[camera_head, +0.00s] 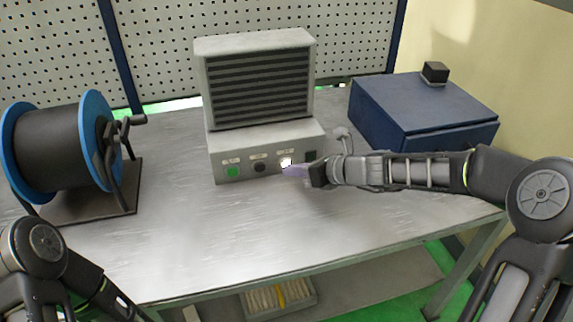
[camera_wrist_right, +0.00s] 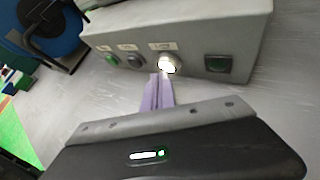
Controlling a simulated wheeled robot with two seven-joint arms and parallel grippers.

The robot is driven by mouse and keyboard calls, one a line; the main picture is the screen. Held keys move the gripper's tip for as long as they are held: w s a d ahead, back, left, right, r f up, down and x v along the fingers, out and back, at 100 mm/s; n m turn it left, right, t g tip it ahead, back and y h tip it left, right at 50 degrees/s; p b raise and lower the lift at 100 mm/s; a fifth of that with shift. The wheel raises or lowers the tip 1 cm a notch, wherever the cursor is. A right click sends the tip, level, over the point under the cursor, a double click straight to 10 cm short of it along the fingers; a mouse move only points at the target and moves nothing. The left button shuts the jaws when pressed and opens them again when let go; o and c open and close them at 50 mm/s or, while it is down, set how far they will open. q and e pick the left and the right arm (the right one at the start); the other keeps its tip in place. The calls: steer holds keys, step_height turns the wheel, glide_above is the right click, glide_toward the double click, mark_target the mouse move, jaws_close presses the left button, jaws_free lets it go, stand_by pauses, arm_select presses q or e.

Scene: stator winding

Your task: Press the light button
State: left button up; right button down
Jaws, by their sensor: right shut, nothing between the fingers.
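The control box (camera_head: 268,138) is a light grey unit with a slatted upper part and a row of buttons along its front. The light button (camera_head: 286,163) glows white, between a dark knob and a dark square switch. It also glows in the right wrist view (camera_wrist_right: 167,66). My right gripper (camera_head: 291,171) is shut and empty, its purple fingertips at the front of the lit button. In the right wrist view the shut fingertips (camera_wrist_right: 159,78) overlap the button's lower left edge; I cannot tell whether they touch it. My left gripper is out of view.
A green button (camera_head: 232,172) and a dark knob (camera_head: 260,167) sit left of the light button. A black spool with blue rims (camera_head: 62,145) stands at the left. A blue box (camera_head: 420,115) stands at the right. The front middle of the metal table (camera_head: 210,240) is clear.

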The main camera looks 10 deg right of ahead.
steer(key=shift+s, duration=0.45)
steer(key=shift+s, duration=0.1)
steer(key=s+b, duration=0.1)
steer(key=s, duration=0.1)
steer(key=s+b, duration=0.1)
steer(key=s, duration=0.2)
steer(key=shift+d+f, duration=0.1)
steer(key=shift+d, duration=0.1)
steer(key=shift+s+b, duration=0.3)
steer(key=shift+s, duration=0.15)
